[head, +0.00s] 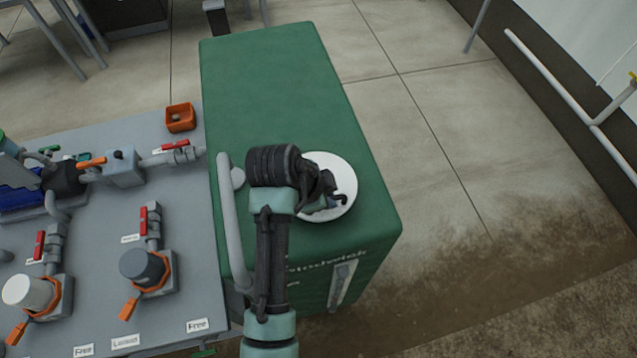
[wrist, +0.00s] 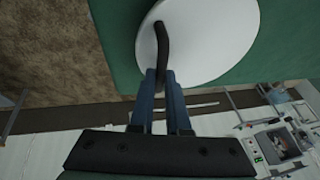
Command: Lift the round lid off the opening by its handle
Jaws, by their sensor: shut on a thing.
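The round white lid (head: 338,172) is on the top of the green tank (head: 270,80), near its front right part. It also shows in the wrist view (wrist: 215,40), with a dark curved handle (wrist: 162,45) on it. My gripper (wrist: 161,75) is at the lid, its two blue fingers shut on the near end of the handle. In the head view my arm and gripper (head: 328,201) cover the left part of the lid. Whether the lid rests on the tank or is slightly raised I cannot tell. The opening is not visible.
A grey pipe (head: 228,215) runs up the tank's left side. A grey skid panel (head: 190,260) with red-handled valves, capped fittings and an orange square tray (head: 180,118) lies to the left. Open concrete floor (head: 430,120) is at the right.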

